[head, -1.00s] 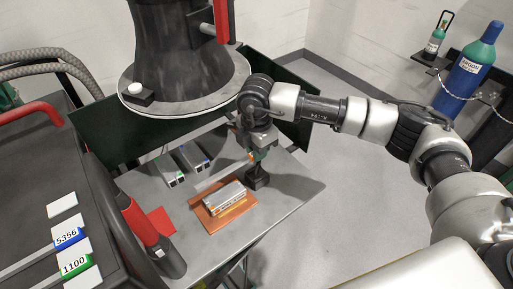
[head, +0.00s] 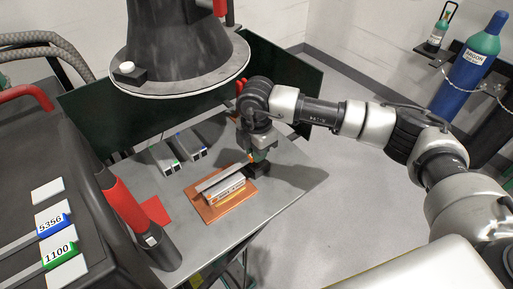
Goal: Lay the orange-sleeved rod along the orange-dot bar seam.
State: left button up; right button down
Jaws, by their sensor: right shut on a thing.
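My right gripper (head: 256,158) is shut on a thin grey rod (head: 217,182) with a small orange patch beside the jaws. The rod points left and toward the front. In the picture it lies over the back edge of a silver bar pair (head: 228,190); whether it touches is unclear. The bars rest on a copper-coloured plate (head: 208,213), with a yellow-orange strip along their front side. An orange dot is too small to make out, and the seam is not clearly visible. My left gripper is out of view.
A black block (head: 258,172) stands by the bars' right end. Green-marked (head: 163,158) and blue-marked (head: 191,145) bar pairs lie behind left. A red pad (head: 155,211) lies left. A dark hood (head: 184,50) hangs above; a green screen (head: 105,110) stands behind.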

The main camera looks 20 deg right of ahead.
jog(key=shift+f, duration=0.5)
jog(key=shift+f+b, duration=0.35)
jog(key=shift+b, duration=0.2)
dwell(0.4)
jog(key=c, duration=1)
grip_release()
